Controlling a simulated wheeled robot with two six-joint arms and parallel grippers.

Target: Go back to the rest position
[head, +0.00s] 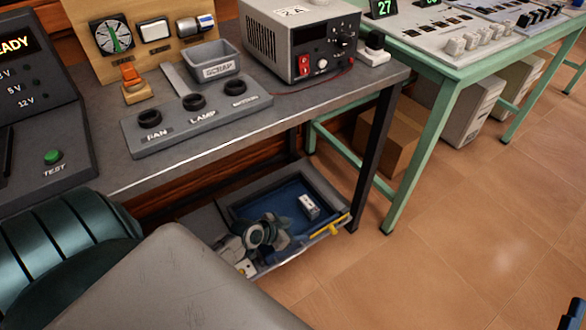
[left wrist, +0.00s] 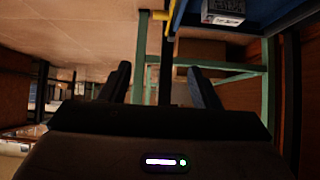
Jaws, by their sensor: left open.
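My left gripper (head: 290,243) is low in front of the shelf under the grey bench, partly hidden by my own arm. It also shows in the left wrist view (left wrist: 160,84), where its two dark fingers stand apart with nothing held between them. A yellow handle (head: 329,228) on a blue-lined drawer (head: 283,192) is close by; in the left wrist view the yellow part (left wrist: 167,50) lies beyond the fingers, apart from them. A small white box (head: 308,206) lies in the drawer. A dark part at the lower right corner (head: 572,315) may be my right gripper; its jaws cannot be made out.
The grey bench top (head: 300,110) carries a power supply (head: 297,45), a scrap bin (head: 211,70) and a labelled switch strip (head: 197,115). A green-framed table (head: 445,70) stands right, with a cardboard box (head: 385,140) beneath.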

